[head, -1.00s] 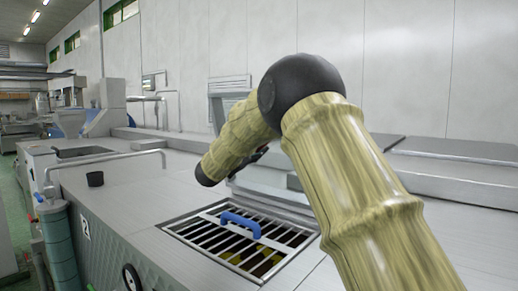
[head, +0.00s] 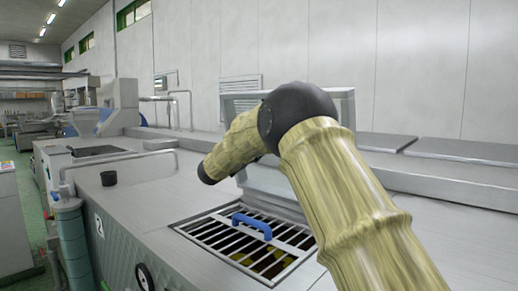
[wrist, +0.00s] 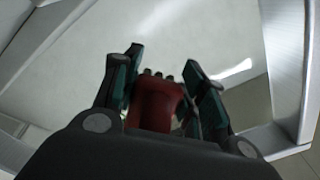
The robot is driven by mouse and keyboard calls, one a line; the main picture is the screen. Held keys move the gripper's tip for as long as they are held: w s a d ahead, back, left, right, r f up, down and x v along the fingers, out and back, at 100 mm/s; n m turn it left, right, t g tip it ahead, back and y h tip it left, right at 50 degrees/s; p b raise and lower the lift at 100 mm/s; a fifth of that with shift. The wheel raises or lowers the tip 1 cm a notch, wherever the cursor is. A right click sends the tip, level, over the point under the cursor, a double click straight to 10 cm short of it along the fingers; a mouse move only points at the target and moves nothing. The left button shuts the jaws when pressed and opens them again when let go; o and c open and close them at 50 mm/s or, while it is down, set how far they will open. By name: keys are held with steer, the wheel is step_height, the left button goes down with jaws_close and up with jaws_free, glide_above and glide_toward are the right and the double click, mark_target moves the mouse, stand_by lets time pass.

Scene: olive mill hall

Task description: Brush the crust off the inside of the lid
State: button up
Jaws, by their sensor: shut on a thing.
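My gripper (wrist: 160,85) is shut on a red brush (wrist: 152,105) in the wrist view. Short dark tufts show at the brush's far end. Beyond it is the pale inner face of the lid (wrist: 215,30), inside a bright metal frame. I cannot tell whether the tufts touch it, and no crust can be made out clearly. In the head view the raised lid (head: 343,104) stands behind my arm, which hides much of it. My gripper and the brush are hidden there by my arm.
Below the lid is an opening covered by a barred grate (head: 190,232) with a blue handle (head: 252,226); something yellowish lies under the bars. Flat covers (head: 450,152) lie to the right.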

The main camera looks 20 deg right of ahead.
steer(key=shift+w+a+r, duration=0.6)
steer(key=shift+w+r, duration=0.05)
steer(key=shift+r, duration=0.25)
steer(key=shift+s+d+r+b, duration=0.1)
steer(key=shift+s+d+b, duration=0.2)
steer(key=shift+s, duration=0.15)
steer(key=shift+s+d+r+b, duration=0.1)
steer(key=shift+s+d+b, duration=0.05)
steer(key=shift+s+b, duration=0.2)
steer(key=shift+s+f, duration=0.1)
steer(key=shift+s+d+b, duration=0.45)
steer(key=shift+s+b, duration=0.15)
steer(key=shift+s, duration=0.1)
steer(key=shift+s+d+b, duration=0.45)
steer(key=shift+s+b, duration=0.1)
steer(key=shift+s, duration=0.15)
steer(key=shift+s+d+b, duration=0.45)
steer(key=shift+s+b, duration=0.1)
steer(key=shift+s, duration=0.2)
steer(key=shift+s+d+b, duration=0.4)
steer(key=shift+s+b, duration=0.1)
steer(key=shift+s, duration=0.25)
steer(key=shift+s, duration=0.1)
